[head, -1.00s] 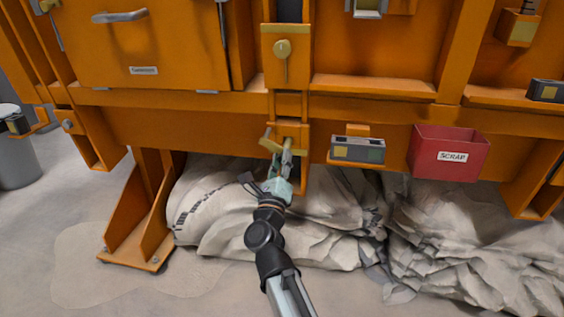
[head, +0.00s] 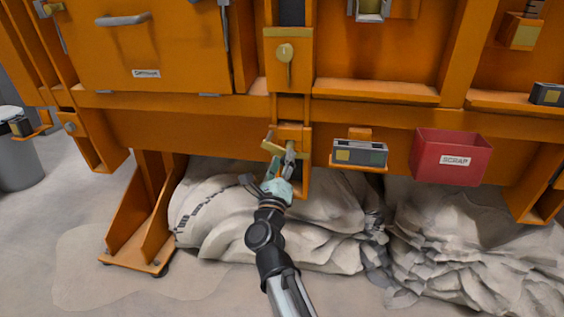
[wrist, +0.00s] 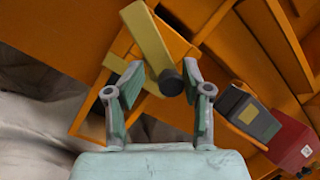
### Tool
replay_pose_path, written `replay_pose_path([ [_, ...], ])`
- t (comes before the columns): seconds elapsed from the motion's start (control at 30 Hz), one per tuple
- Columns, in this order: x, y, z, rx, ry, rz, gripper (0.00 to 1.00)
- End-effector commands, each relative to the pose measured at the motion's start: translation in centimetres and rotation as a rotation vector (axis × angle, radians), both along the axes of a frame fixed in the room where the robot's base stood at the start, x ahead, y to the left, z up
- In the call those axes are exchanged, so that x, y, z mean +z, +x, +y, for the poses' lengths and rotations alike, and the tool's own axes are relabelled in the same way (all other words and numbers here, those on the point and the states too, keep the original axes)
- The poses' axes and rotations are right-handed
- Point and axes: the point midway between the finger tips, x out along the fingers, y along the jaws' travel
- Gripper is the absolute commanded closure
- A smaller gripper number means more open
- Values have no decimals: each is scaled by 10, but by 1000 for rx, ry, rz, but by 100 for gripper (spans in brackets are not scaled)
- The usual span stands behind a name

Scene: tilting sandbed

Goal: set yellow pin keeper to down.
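The yellow pin keeper (wrist: 148,42) is a flat bar with a dark round knob (wrist: 171,82) at its lower end in the wrist view. It slants up and left from the knob across the orange bracket. In the head view the yellow bar (head: 270,143) shows small on the bracket below the beam, partly hidden by my gripper. My gripper (wrist: 163,74) is open, its two fingers on either side of the knob end. It also shows in the head view (head: 281,160). I cannot tell whether a finger touches the bar.
A red scrap bin (head: 452,157) and a small grey box with a yellow face (head: 360,153) are right of the bracket. A yellow round knob with a downward tab (head: 285,54) is above it. Pale sandbags (head: 245,225) lie below. An orange leg (head: 140,225) stands left.

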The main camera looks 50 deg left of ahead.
Motion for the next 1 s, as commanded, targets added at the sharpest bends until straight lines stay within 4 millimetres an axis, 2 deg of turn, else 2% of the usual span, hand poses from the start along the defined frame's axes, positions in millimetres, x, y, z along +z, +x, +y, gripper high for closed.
replay_pose_path([
  [0.27, -8, -11, -12, -1, -1, 2, 52],
  [0.7, -39, -69, -57, 1, -1, 1, 52],
  [1.0, -48, -86, -68, 0, 0, 0, 52],
])
